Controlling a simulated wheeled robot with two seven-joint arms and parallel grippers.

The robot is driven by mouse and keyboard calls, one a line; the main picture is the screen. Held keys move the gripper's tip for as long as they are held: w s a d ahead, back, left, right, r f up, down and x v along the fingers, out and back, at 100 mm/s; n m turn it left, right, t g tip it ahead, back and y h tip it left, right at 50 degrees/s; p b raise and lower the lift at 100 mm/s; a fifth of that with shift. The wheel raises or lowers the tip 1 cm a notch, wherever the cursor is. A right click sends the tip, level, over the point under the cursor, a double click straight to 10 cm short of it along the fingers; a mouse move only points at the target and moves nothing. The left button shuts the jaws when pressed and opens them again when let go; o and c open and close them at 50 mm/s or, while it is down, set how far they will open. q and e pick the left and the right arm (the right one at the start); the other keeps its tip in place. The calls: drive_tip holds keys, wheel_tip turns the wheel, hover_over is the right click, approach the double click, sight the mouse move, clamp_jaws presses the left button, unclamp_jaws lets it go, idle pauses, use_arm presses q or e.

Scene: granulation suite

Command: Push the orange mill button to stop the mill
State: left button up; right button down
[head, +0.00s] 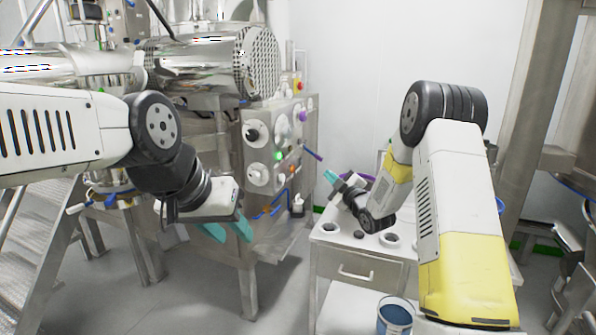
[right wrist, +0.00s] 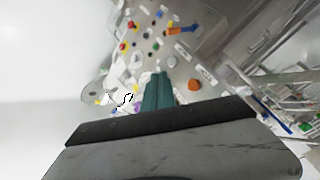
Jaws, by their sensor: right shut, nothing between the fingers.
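The control panel (head: 270,135) stands at the centre of the head view, with knobs, buttons and a lit green button. The orange mill button (right wrist: 194,85) shows in the right wrist view beside a small label, right of my right gripper's fingers. In the head view it is too small to make out surely. My right gripper (head: 330,176) points toward the panel and is apart from it. Its teal fingers (right wrist: 157,88) are together and empty. My left gripper (head: 228,231) hangs low in front of the panel's stand, its two teal fingers apart with nothing between them.
A red emergency button (head: 299,86) sits above the panel. A shiny steel machine with a perforated drum end (head: 259,62) stands behind. A white drawer cabinet (head: 350,262) stands under my right arm, with a blue container (head: 394,318) in front. Steel stairs (head: 30,255) are at left.

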drive_tip(key=w+a, duration=0.2)
drive_tip(key=a, duration=0.6)
drive_tip(key=shift+w+a, duration=0.2)
drive_tip(key=shift+w, duration=0.15)
idle(1.9)
drive_tip(key=shift+w+a, duration=0.15)
drive_tip(key=shift+a, duration=0.25)
drive_tip(key=shift+w+a, duration=0.1)
drive_tip(key=shift+a, duration=0.4)
idle(0.6)
drive_tip(key=shift+d, duration=0.15)
drive_tip(key=shift+s+d, duration=0.25)
drive_tip(key=shift+d, duration=0.5)
drive_tip(key=shift+s+d, duration=0.25)
drive_tip(key=shift+d, duration=0.55)
drive_tip(key=shift+s+d, duration=0.3)
drive_tip(key=shift+d, duration=0.45)
drive_tip(key=shift+s+d, duration=0.25)
drive_tip(key=shift+d, duration=0.55)
